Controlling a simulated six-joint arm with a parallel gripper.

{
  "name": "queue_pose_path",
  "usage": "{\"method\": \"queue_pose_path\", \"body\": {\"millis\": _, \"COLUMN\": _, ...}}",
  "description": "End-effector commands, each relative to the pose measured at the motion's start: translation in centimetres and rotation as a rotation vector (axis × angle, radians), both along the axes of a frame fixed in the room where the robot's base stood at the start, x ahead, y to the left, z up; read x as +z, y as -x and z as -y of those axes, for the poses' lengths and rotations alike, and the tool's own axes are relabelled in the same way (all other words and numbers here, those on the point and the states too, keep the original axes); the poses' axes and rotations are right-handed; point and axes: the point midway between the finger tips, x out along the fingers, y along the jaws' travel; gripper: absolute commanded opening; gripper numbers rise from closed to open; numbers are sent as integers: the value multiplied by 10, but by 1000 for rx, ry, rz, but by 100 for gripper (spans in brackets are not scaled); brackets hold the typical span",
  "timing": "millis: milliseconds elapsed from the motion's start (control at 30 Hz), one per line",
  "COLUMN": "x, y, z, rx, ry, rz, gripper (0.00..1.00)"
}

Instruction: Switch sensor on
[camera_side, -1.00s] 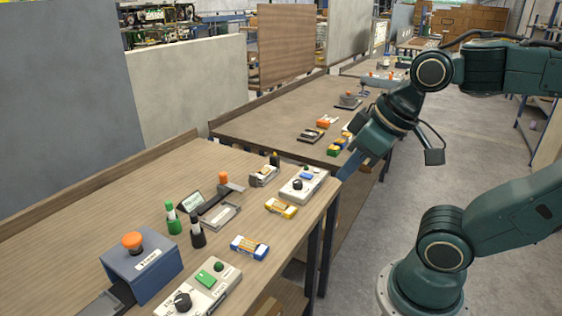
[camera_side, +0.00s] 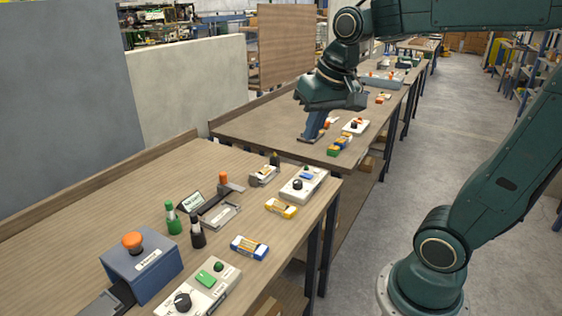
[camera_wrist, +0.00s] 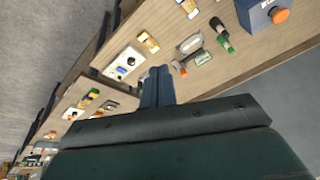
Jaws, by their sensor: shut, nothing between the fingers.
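My gripper (camera_side: 312,136) points down over the front part of the farther table, apart from the near table's devices. In the wrist view its blue fingers (camera_wrist: 157,72) are shut and empty. On the near table, a white control box (camera_side: 304,184) with a black knob and a blue button stands at the right edge; it also shows in the wrist view (camera_wrist: 124,64). A second white box (camera_side: 203,291) with a green button and a black knob is at the front. No part is readably labelled as the sensor, so I cannot tell which it is.
A blue-grey box (camera_side: 142,269) with an orange button stands front left. Yellow (camera_side: 281,208) and blue-yellow (camera_side: 249,247) packs, a green bottle (camera_side: 173,217), a black bottle (camera_side: 198,234) and a metal frame (camera_side: 221,215) lie between. The near table's back left is clear.

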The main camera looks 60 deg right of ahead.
Motion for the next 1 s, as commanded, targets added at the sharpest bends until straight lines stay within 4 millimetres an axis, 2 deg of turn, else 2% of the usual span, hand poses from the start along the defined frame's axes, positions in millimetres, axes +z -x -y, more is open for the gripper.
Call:
{"method": "queue_pose_path", "body": {"millis": 100, "x": -1, "y": -18, "z": 15, "rx": -84, "ry": -22, "rz": -26, "gripper": 0}}
{"method": "queue_pose_path", "body": {"millis": 467, "x": -10, "y": -66, "z": 66, "rx": -334, "ry": -84, "rz": -89, "gripper": 0}}
{"method": "queue_pose_path", "body": {"millis": 767, "x": -29, "y": -98, "z": 116, "rx": -545, "ry": -134, "rz": -139, "gripper": 0}}
{"method": "queue_pose_path", "body": {"millis": 1000, "x": -52, "y": -118, "z": 160, "rx": -713, "ry": -170, "rz": -179, "gripper": 0}}
